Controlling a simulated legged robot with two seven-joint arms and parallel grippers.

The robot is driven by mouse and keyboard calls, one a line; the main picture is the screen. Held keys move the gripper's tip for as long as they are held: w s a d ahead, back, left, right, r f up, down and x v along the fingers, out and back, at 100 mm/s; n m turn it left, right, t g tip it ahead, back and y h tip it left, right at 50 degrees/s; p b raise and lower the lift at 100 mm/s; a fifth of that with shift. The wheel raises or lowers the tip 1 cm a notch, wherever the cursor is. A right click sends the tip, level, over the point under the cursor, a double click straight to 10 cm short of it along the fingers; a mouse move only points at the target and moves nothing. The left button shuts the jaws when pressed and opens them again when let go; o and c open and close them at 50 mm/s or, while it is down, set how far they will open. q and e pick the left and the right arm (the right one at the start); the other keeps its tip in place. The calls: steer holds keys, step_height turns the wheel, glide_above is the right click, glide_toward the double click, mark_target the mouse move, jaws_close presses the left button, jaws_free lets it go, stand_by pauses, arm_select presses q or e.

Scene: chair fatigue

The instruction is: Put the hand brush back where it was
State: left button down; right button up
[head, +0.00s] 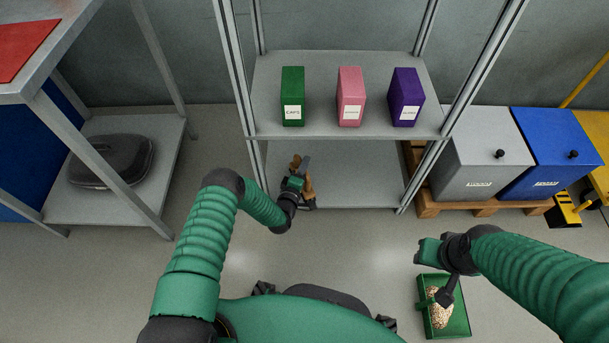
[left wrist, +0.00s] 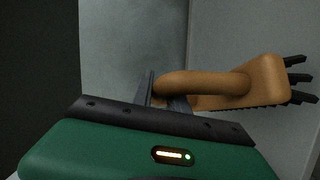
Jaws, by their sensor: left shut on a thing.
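The hand brush (left wrist: 258,84) has a brown handle and head with black bristles. In the left wrist view its handle lies across my left gripper's dark fingers and its bristled head points right. In the head view my left gripper (head: 303,168) is shut on the brush, and brown parts of the brush (head: 308,188) show beside it. The gripper is at the front left of the lower rack shelf (head: 362,175); whether the brush touches that shelf I cannot tell. My right gripper (head: 430,250) is above the floor at right, its fingers unclear.
A green tray or pan (head: 462,318) with a beige speckled heap lies below my right arm. Green, pink and purple boxes (head: 350,97) stand on the upper shelf (head: 270,90). Rack posts (head: 238,75) flank the opening. Grey and blue bins (head: 545,150) stand right. The lower shelf is mostly clear.

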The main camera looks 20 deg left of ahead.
arm_select(q)
step_height(320, 180, down, 4)
steer(key=shift+r+b, duration=0.25)
steer(key=shift+b, duration=0.85)
steer(key=shift+r+p, duration=0.25)
steer(key=shift+p, duration=0.05)
steer(key=c, duration=1.3)
jaws_free()
steer(key=shift+s, duration=0.1)
